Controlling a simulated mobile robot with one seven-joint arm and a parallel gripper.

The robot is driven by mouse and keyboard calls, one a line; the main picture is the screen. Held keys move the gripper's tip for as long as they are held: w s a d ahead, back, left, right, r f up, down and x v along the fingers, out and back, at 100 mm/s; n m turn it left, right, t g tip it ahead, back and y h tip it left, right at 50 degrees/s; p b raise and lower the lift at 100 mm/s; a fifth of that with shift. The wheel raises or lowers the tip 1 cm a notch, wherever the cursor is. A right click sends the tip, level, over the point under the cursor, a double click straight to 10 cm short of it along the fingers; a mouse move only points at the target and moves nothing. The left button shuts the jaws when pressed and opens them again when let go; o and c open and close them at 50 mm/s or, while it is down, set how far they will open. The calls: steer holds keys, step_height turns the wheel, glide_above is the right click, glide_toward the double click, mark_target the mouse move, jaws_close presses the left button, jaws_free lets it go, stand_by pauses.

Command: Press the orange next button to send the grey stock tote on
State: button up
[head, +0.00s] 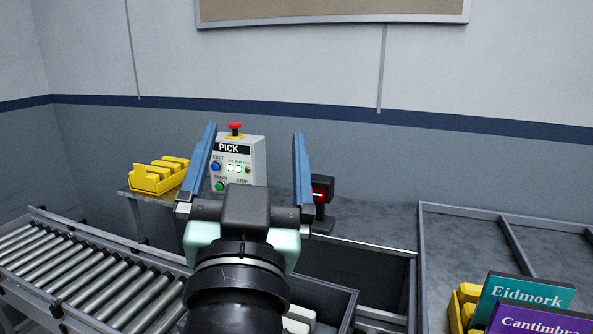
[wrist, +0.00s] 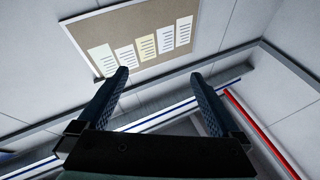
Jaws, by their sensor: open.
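My gripper (head: 254,130) is open and empty, its two blue fingers pointing up and framing the control box. The pale control box (head: 259,160), marked PICK, stands behind it on a grey surface. The box has a blue RESET button (head: 215,166), a green START button (head: 220,186) and a red mushroom button (head: 235,126) on top. The STOP label shows, but its button is hidden by my gripper. I see no orange button. A dark grey tote (head: 346,309), partly hidden by my arm, holds pale items. In the wrist view my gripper (wrist: 159,74) faces the wall.
A roller conveyor (head: 75,277) runs at the left. A yellow bin (head: 158,178) stands left of the box, a dark device with a red light (head: 321,195) right of it. Teal (head: 522,291) and purple cards stand at lower right. A notice board (wrist: 147,40) hangs on the wall.

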steer(key=s+d+r+n+t, duration=0.1)
steer(key=s+d+r+t, duration=0.3)
steer(key=s+r, duration=0.6)
step_height(320, 180, up, 3)
steer(key=shift+s+d+r+n+t+h+p, duration=0.1)
steer(key=shift+s+d+n+t+h+p, duration=0.05)
steer(key=shift+n+t+h+p, duration=0.2)
jaws_close()
stand_by(0.7)
